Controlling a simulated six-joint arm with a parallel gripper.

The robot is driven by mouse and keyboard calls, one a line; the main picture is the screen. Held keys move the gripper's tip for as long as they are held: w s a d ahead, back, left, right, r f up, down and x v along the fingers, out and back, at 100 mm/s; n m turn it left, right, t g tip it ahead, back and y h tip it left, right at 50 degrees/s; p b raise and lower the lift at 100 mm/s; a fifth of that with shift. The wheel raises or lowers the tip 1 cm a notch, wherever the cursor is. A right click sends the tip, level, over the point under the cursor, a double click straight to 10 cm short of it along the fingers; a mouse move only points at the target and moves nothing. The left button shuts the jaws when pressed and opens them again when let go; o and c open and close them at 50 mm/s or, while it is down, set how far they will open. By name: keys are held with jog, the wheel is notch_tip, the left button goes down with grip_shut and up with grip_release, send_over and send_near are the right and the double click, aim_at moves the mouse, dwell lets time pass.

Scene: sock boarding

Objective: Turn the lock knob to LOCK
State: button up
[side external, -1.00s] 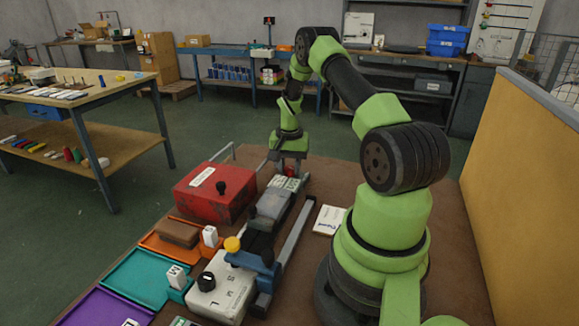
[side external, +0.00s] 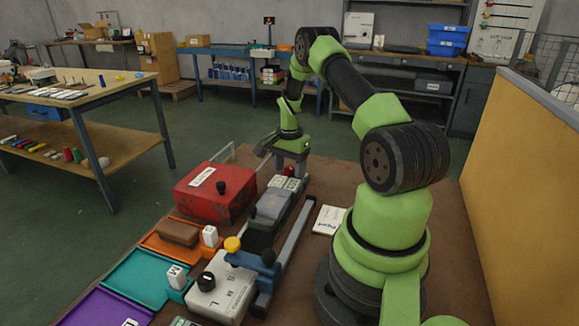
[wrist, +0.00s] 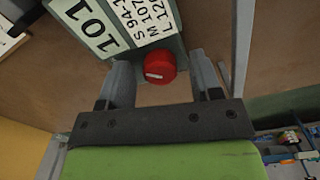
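The lock knob, a round red knob (wrist: 160,68) with a short white mark, sits at the end of a grey-green unit (wrist: 150,12). The mark lies nearly level in the wrist view. In the side view the red knob (side external: 289,171) is small, just below my gripper (side external: 288,158). In the wrist view my gripper (wrist: 162,80) is open, with one finger on each side of the knob and gaps between. I cannot tell how far down the fingers reach. No LOCK marking is readable.
White labels (wrist: 88,28) reading 101 and size ranges lie beside the knob. A grey rail (side external: 296,228) runs along the unit. A red box (side external: 215,190) stands to the left, and a white card (side external: 330,219) lies to the right on the brown table.

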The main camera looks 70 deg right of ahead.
aim_at(289, 167)
notch_tip(289, 167, up, 10)
jog(key=shift+c, duration=0.8)
jog(key=shift+n, duration=0.3)
jog(key=shift+c, duration=0.6)
jog(key=n, duration=0.4)
jog(key=shift+f+n, duration=0.25)
jog(key=shift+n, duration=0.05)
notch_tip(289, 167, down, 10)
jog(key=shift+r, duration=0.25)
